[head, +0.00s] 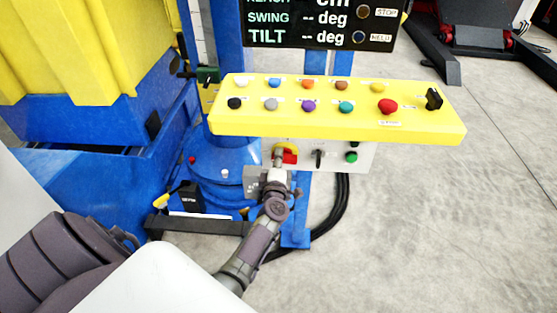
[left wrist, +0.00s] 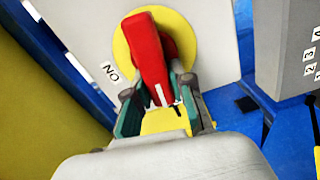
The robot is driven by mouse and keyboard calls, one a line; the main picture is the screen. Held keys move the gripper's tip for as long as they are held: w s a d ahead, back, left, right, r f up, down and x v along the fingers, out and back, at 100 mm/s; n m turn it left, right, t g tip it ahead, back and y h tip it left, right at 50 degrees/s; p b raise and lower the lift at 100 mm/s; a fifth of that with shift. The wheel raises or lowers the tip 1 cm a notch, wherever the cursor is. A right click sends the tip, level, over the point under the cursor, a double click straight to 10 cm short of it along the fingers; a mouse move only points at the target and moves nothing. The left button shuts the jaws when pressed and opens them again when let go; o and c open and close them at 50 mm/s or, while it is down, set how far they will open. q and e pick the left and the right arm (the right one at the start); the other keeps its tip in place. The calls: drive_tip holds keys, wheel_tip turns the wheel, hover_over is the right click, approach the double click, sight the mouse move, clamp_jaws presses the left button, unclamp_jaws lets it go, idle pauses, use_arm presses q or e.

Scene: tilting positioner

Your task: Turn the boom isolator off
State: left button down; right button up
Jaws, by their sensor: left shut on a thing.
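The boom isolator is a red handle on a round yellow plate, on a pale panel under the yellow button console. In the head view the red handle (head: 290,157) shows at the panel's left, partly hidden by my gripper. In the left wrist view the red handle (left wrist: 147,50) stands over the yellow plate (left wrist: 186,37), tilted a little, with an "ON" label (left wrist: 110,73) to its left. My left gripper (left wrist: 160,98) is shut on the handle's lower end, a finger on each side. In the head view my left gripper (head: 279,160) reaches up to the panel. My right gripper is not in view.
The yellow console (head: 340,122) with several coloured buttons overhangs the panel. A black switch (head: 318,158) and green button (head: 351,157) sit right of the isolator. A grey box (left wrist: 284,50) is close on the right in the wrist view. Black cables (head: 342,205) hang below.

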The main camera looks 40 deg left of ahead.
use_arm(q)
drive_tip(key=shift+f+n, duration=0.3)
drive_tip(key=shift+n, duration=0.3)
drive_tip(key=shift+n+b, duration=0.3)
drive_tip(key=shift+b, duration=0.05)
drive_tip(key=c, duration=1)
unclamp_jaws()
drive_tip(key=shift+r, duration=0.1)
drive_tip(key=shift+s, duration=0.1)
drive_tip(key=v, duration=1.2)
